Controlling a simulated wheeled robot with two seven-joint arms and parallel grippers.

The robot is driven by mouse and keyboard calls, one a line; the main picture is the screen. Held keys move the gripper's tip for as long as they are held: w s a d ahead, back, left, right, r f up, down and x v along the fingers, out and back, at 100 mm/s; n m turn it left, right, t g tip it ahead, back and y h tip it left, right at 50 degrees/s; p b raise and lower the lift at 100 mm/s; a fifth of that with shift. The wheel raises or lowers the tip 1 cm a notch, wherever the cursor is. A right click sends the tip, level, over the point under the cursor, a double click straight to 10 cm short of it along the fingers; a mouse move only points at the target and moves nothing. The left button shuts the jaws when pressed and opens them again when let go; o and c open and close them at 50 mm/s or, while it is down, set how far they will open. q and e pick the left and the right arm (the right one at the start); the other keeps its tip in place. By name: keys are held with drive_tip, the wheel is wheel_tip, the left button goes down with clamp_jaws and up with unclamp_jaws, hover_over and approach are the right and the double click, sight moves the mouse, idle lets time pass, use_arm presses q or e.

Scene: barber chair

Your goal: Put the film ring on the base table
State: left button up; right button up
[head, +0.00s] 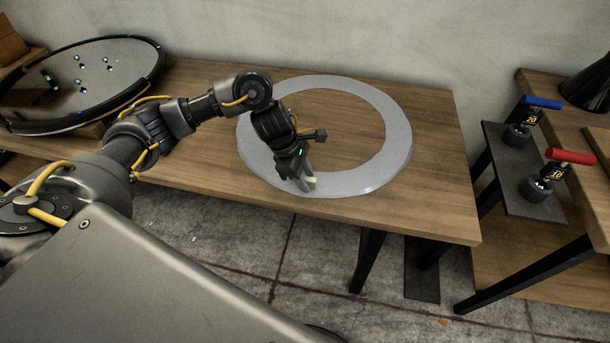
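The film ring (397,130) is a wide, flat, pale grey ring. It lies on the wooden table, with wood showing through its middle. My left gripper (307,184) points down at the near-left part of the ring, its fingertips at the ring's band. The fingers look close together, but I cannot tell whether the band is between them. The gripper and wrist hide a part of the ring. A round, black-rimmed disc (128,58), which may be the base table, stands at the far left with small shiny parts on its top. My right gripper is not in view.
The wooden table (440,190) has bare room right of the ring. At right, a dark shelf (508,195) holds a blue-handled tool (541,102) and a red-handled tool (570,156). A grey wall stands behind. A gap with concrete floor separates the tables.

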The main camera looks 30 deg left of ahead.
use_arm(q)
drive_tip(key=shift+r, duration=0.2)
drive_tip(key=v, duration=1.1)
drive_tip(key=shift+a+r+p, duration=0.25)
drive_tip(key=shift+r+p, duration=0.1)
drive_tip(key=shift+p, duration=0.05)
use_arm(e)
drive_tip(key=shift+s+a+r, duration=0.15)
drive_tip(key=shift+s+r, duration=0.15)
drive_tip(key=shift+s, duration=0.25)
